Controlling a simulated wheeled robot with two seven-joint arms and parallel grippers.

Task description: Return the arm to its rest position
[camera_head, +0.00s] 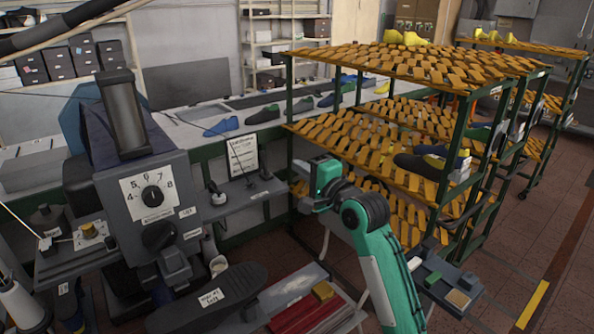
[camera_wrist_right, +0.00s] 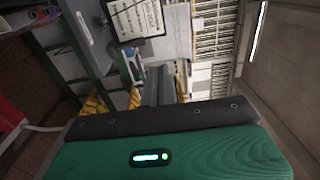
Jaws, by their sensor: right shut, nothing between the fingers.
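My right arm (camera_head: 385,270), teal with black joints, rises from the bottom centre-right in the head view. Its wrist end, with the right gripper (camera_head: 322,182), is raised in front of the left side of the shoe rack. The fingertips are hard to make out there. In the right wrist view, the grey fingers of the right gripper (camera_wrist_right: 163,85) are together beyond the teal housing, with nothing held between them. My left gripper is not in view.
A green-framed rack (camera_head: 400,185) with orange slatted shelves stands close behind my right wrist. A grey machine (camera_head: 150,200) with a dial stands at the left. Shoe lasts (camera_head: 222,127) lie on the bench behind. Open brick floor (camera_head: 520,220) is at the right.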

